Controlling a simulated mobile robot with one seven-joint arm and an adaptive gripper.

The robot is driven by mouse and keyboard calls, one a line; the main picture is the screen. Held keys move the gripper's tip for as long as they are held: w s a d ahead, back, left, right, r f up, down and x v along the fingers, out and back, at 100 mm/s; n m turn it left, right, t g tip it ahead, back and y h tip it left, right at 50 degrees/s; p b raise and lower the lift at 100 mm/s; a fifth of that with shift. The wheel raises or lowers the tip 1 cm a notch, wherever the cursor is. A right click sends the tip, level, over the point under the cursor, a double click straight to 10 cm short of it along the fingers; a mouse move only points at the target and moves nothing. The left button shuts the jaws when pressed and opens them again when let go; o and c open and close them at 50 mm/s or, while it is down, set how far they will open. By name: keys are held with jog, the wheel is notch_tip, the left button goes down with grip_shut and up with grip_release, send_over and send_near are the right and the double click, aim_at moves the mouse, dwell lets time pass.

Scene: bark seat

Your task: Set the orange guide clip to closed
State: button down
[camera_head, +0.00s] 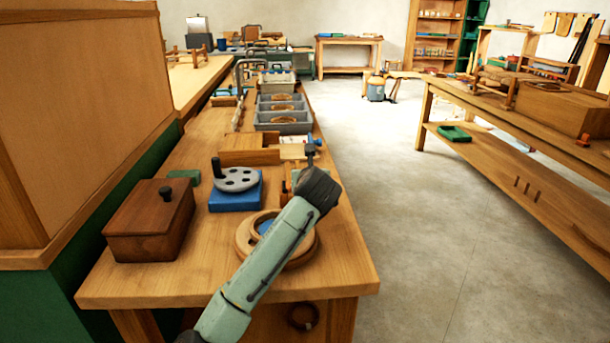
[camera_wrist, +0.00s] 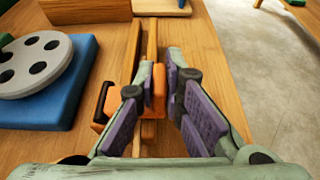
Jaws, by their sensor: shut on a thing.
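The orange guide clip (camera_wrist: 156,92) is in the wrist view, between the fingers of my gripper (camera_wrist: 162,84). My gripper is shut on it, its purple-padded fingers reaching forward on either side. The clip sits at a narrow wooden rail (camera_wrist: 151,40) that runs away from me along the bench. Another orange part with a dark piece (camera_wrist: 103,104) shows just left of the left finger. The pads hide part of the clip, so I cannot tell its exact setting. In the head view my arm covers most of this spot.
A grey disc with holes (camera_head: 237,179) sits on a blue base (camera_head: 236,194) to the left. A lidded wooden box (camera_head: 151,222) stands nearer the front left. A round wooden ring (camera_head: 250,237) lies beside my arm. Grey trays (camera_head: 283,122) stand farther back. Open floor lies right.

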jog(key=shift+a, duration=0.1)
jog(key=c, duration=1.7)
grip_release()
jog(key=shift+s, duration=0.1)
jog(key=v, duration=1.2)
